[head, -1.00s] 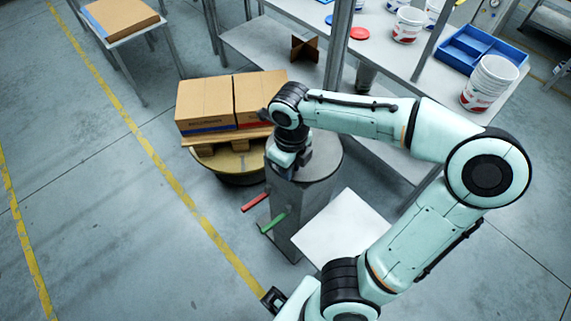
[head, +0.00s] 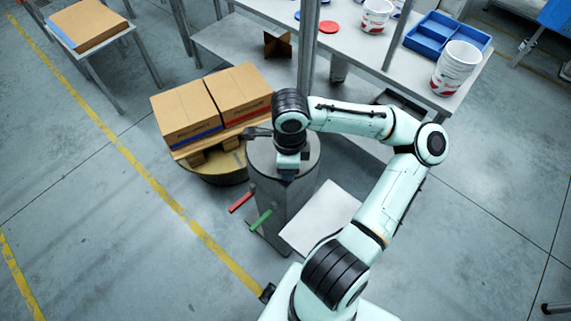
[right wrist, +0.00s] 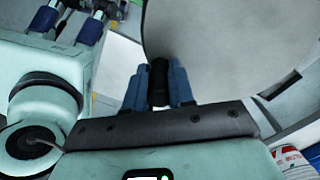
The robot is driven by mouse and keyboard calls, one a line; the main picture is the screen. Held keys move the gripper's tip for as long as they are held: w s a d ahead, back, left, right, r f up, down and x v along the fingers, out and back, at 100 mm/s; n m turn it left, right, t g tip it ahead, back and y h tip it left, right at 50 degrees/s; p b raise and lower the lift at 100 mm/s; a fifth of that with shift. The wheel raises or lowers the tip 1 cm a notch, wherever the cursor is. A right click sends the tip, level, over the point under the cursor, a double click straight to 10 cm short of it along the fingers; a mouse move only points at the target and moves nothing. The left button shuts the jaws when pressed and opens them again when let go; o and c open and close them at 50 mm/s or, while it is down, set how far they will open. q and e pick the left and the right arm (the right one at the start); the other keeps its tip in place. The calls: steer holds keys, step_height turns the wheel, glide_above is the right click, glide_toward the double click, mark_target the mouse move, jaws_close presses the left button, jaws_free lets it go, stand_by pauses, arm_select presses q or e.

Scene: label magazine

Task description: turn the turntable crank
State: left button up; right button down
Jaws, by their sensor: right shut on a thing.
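The turntable (head: 222,174) is a low round drum with a yellowish top. A wooden pallet with two cardboard boxes (head: 186,111) stands on it. To its right stands a grey pedestal (head: 268,201) with a round disc top. My right gripper (head: 290,171) is over this disc, pointing down. In the right wrist view its blue fingers are shut on the black upright crank handle (right wrist: 159,84), beside the grey disc (right wrist: 220,50). The handle is hidden in the head view. A small black part at the bottom edge may be my left gripper (head: 267,292); its jaws are unclear.
A red bar (head: 241,202) and a green bar (head: 261,219) stick out beside the pedestal. A white panel (head: 318,219) is to its right. A workbench (head: 371,69) with buckets and a blue tray is behind. A small table (head: 96,42) holds another box. The left floor is clear.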

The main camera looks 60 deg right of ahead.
stand_by(0.4)
steer(key=c, duration=1)
jaws_free()
steer(key=shift+o, duration=0.2)
steer(key=shift+r, duration=3.8)
